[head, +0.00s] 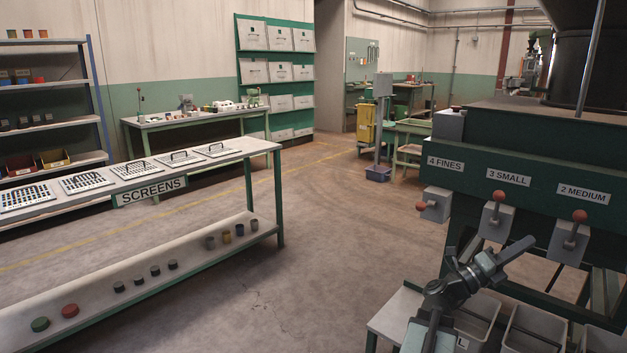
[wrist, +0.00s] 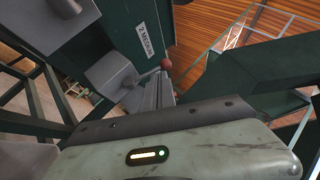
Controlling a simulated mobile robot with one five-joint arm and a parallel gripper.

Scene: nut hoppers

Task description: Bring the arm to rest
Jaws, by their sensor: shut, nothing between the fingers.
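My arm reaches up from the lower right of the head view, in front of the green hopper machine (head: 540,165). My gripper (head: 525,246) is shut and empty, tipped up and to the right. In the picture it lies just below the levers marked 3 SMALL (head: 497,210) and 2 MEDIUM (head: 575,232). I cannot tell how far it is from them. In the wrist view, the 2 MEDIUM label (wrist: 146,38) and a red-knobbed lever (wrist: 166,65) show beyond the gripper.
The 4 FINES lever (head: 434,204) is farther left on the machine. Grey bins (head: 478,315) stand below, by a white-topped bench (head: 396,315). The screens table (head: 215,160) stands at the left. Open floor (head: 340,230) lies between it and the machine.

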